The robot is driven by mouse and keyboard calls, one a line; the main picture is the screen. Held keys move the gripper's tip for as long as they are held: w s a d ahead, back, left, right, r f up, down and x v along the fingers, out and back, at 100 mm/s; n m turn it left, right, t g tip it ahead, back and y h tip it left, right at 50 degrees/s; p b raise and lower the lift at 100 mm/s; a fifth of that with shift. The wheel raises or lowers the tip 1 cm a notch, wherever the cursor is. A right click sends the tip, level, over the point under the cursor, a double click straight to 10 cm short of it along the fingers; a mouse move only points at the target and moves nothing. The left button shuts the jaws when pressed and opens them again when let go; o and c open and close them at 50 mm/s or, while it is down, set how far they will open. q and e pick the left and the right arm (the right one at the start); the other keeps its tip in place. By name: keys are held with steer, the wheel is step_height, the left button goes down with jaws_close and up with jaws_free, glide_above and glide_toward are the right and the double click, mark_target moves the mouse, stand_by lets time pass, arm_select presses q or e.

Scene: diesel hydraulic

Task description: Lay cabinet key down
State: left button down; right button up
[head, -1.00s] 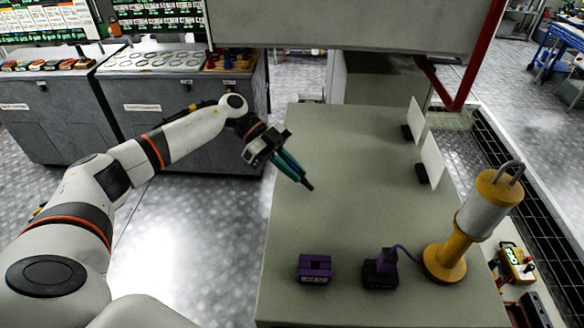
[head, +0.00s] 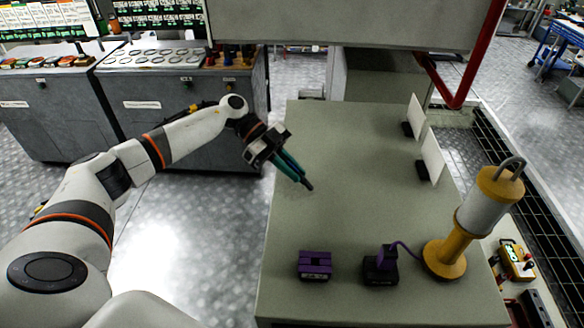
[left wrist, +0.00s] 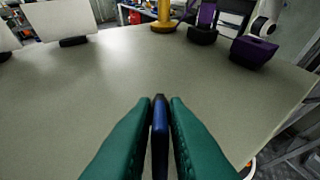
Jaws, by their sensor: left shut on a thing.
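My left gripper (head: 300,178) has green fingers and reaches over the left part of the grey-green table top (head: 350,215), pointing down and to the right. It is shut on a slim dark blue piece, which I take to be the cabinet key (left wrist: 160,140). In the left wrist view the key stands edge-on between the two fingers. In the head view mostly its dark tip shows, and I cannot tell whether it touches the table. My right gripper is not seen.
Towards the front stand a purple box (head: 315,265), a black and purple device (head: 381,268) with a cord, and a yellow lantern (head: 455,250). Two white cards (head: 433,158) in dark stands line the right edge. The table's middle is clear.

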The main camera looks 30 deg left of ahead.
arm_select(q)
steer(key=c, duration=1.3)
jaws_free()
steer(key=shift+c, duration=0.2)
steer(key=shift+a, duration=0.1)
steer(key=shift+a+r+b, duration=0.15)
steer(key=shift+a+b, duration=0.15)
steer(key=b+v, duration=0.4)
steer(key=v, duration=0.7)
steer(key=shift+r, duration=0.1)
